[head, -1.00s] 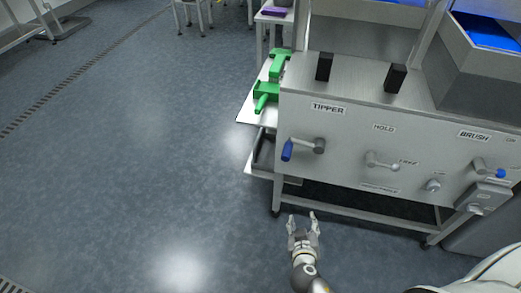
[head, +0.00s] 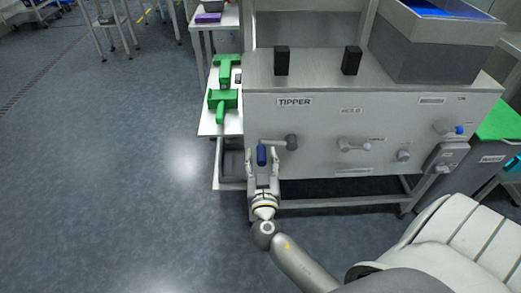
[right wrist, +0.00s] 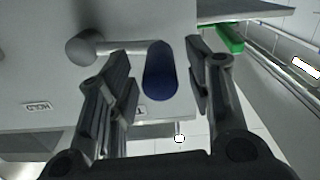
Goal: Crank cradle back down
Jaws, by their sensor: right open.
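The TIPPER crank is a short grey arm (head: 280,142) with a blue handle (head: 261,155) on the front of a grey metal machine (head: 390,105). The handle hangs at the arm's left end. My right gripper (head: 262,163) is open just below and around the handle. In the right wrist view the blue handle (right wrist: 160,72) stands between the two open fingers (right wrist: 157,60), with a gap on both sides. I cannot pick out the cradle for certain. My left gripper is not in view.
Other knobs (head: 354,145) and a blue-tipped BRUSH crank (head: 448,127) sit to the right on the panel. Green tools (head: 222,99) lie on a side shelf to the left. A grey hopper (head: 430,50) stands on top.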

